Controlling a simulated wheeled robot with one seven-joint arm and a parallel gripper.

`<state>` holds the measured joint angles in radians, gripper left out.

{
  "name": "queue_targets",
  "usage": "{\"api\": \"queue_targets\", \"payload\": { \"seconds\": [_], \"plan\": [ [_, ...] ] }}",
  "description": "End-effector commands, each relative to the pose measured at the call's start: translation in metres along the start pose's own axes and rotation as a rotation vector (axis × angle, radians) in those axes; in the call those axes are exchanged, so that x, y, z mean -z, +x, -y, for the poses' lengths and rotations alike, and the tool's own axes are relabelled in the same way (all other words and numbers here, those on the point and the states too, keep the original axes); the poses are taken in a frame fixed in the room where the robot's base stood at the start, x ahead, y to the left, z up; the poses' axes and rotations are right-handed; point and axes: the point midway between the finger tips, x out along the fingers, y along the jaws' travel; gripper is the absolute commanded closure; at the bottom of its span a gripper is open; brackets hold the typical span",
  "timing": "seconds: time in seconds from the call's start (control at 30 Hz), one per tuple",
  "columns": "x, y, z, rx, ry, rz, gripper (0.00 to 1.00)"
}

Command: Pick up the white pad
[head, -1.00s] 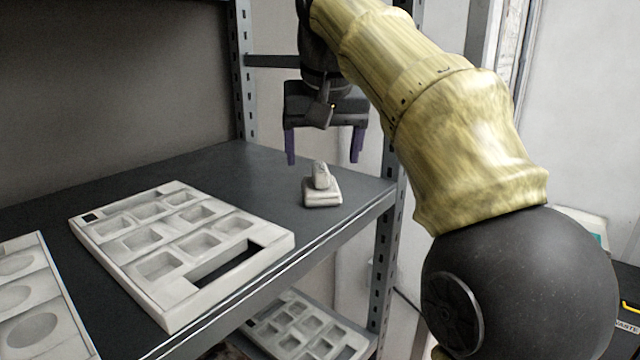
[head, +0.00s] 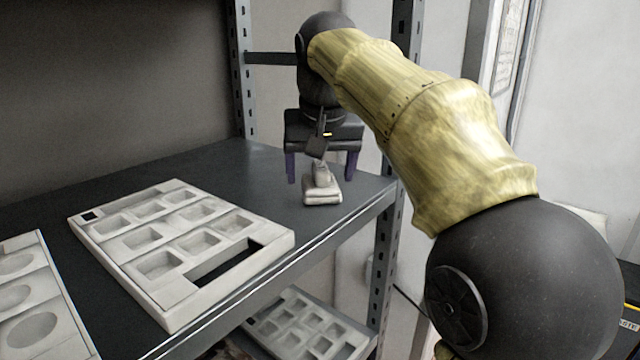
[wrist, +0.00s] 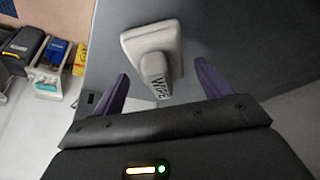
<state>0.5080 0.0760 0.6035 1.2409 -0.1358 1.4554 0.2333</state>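The white pad (head: 322,193) lies on the dark shelf near its right front corner, with a small upright knob or handle on top.
A pale tray with square pockets (head: 120,262) lies left of the pad on the shelf (head: 262,172). Another tray with round hollows (head: 42,262) is at the far left. A metal upright (head: 384,240) stands at the shelf's right corner. More trays sit on the lower shelf.

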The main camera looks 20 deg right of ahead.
Motion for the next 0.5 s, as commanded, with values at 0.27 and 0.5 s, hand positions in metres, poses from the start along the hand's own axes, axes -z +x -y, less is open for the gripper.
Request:
{"api": "queue_targets", "payload": {
  "seconds": [0.27,0.5],
  "plan": [
    [0.0001,0.0,-0.0002,0.0,0.0,0.0,0.72],
    [0.0002,0.0001,-0.0015,-0.001,0.003,0.0,0.75]
  ]
}}
